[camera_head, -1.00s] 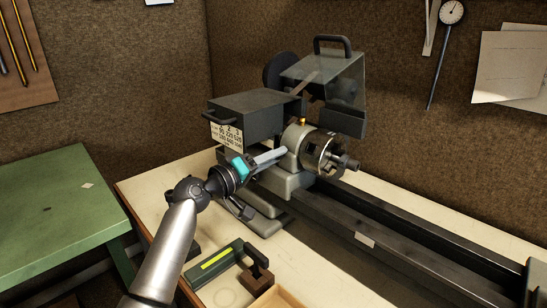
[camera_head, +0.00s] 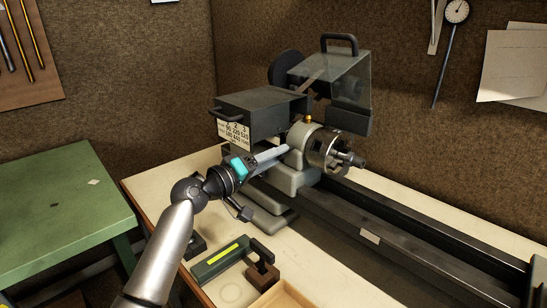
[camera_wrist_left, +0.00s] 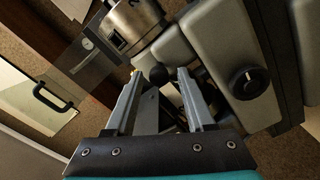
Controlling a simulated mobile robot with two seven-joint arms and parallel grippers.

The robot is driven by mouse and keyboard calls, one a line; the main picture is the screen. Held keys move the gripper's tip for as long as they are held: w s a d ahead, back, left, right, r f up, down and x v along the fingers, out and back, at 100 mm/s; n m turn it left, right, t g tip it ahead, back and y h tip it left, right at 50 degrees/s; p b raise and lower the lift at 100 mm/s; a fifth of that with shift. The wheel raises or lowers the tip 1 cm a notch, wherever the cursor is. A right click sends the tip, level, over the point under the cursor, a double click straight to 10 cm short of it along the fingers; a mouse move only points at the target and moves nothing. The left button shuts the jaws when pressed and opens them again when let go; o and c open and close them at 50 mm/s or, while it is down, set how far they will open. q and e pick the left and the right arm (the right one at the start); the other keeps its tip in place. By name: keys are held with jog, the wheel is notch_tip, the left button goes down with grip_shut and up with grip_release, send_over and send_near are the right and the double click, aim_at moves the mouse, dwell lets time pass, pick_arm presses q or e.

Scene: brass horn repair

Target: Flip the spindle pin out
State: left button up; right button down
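The lathe headstock (camera_head: 300,140) stands on the bench with its chuck (camera_head: 328,152) on the right. A small brass knob (camera_head: 308,118) sits on top of the headstock. My left gripper (camera_head: 286,151) reaches in from the left, its fingers close to the headstock's left side. In the left wrist view my left gripper (camera_wrist_left: 159,74) is open, with a wide gap between the fingertips. A dark round knob (camera_wrist_left: 158,75) shows between the tips, without visible finger contact. I cannot tell for sure whether this knob is the spindle pin. My right gripper is not in view.
A grey gear box (camera_head: 260,118) with a number plate stands behind my gripper. A clear guard (camera_head: 335,75) rises above the chuck. The lathe bed (camera_head: 400,225) runs to the lower right. A green tool (camera_head: 220,259) and a wooden tray (camera_head: 285,297) lie in front.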

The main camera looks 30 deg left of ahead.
pick_arm(q)
jog(key=shift+o, duration=0.3)
jog(key=b+v, duration=0.1)
jog(key=v, duration=1.4)
jog(key=shift+s+a, duration=0.1)
jog(key=shift+s, duration=0.05)
